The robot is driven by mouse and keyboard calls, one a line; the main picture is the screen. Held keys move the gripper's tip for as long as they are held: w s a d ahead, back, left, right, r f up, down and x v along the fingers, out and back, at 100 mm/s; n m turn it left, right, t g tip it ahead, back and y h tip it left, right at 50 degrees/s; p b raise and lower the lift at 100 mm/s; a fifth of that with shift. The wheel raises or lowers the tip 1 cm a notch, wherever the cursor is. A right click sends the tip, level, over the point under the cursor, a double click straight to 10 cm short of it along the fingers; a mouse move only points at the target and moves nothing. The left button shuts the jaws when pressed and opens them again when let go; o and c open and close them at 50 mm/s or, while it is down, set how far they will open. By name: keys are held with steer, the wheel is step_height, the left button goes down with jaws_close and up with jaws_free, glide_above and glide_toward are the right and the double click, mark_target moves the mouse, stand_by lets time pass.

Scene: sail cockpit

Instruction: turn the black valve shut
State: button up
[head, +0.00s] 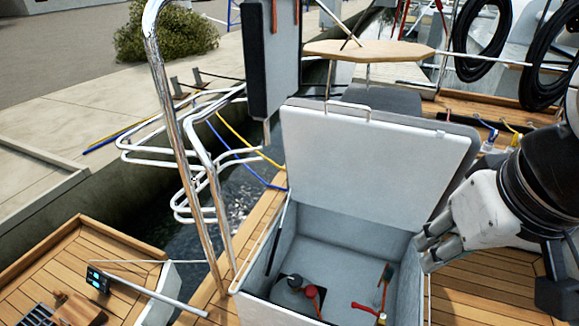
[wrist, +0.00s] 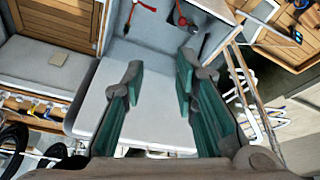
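The black valve (head: 292,281) is a small dark round knob low inside an open grey locker (head: 330,245). A red knob (head: 311,292) is just right of it, and a red lever (head: 367,309) lies farther right. My gripper (head: 427,252) is at the locker's right side, above and apart from the valve. In the wrist view my gripper (wrist: 160,78) shows two separated fingers with green pads and nothing between them. The red knob (wrist: 181,19) is at the top of that view; I cannot make out the black valve clearly there.
The locker's white lid (head: 375,150) stands raised behind the opening. A steel rail (head: 180,130) rises at the left.

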steer(key=o, duration=0.7)
steer(key=shift+n+g+h, duration=0.3)
steer(key=shift+n+g, duration=0.1)
steer(key=shift+n, duration=0.5)
steer(key=w, duration=0.1)
steer(key=w+f+b, duration=0.1)
steer(key=w+f, duration=0.1)
steer(key=w, duration=0.1)
steer(key=shift+w+d, duration=0.1)
steer(key=shift+c, duration=0.2)
steer(key=n+g+b, duration=0.3)
steer(key=n+b, duration=1)
steer(key=n, duration=0.8)
glide_above(295, 279)
step_height(295, 279, down, 44)
steer(key=shift+m+y, duration=0.3)
steer(key=shift+y, duration=0.1)
step_height(295, 279, down, 13)
steer(key=b, duration=0.3)
steer(key=c, duration=1.1)
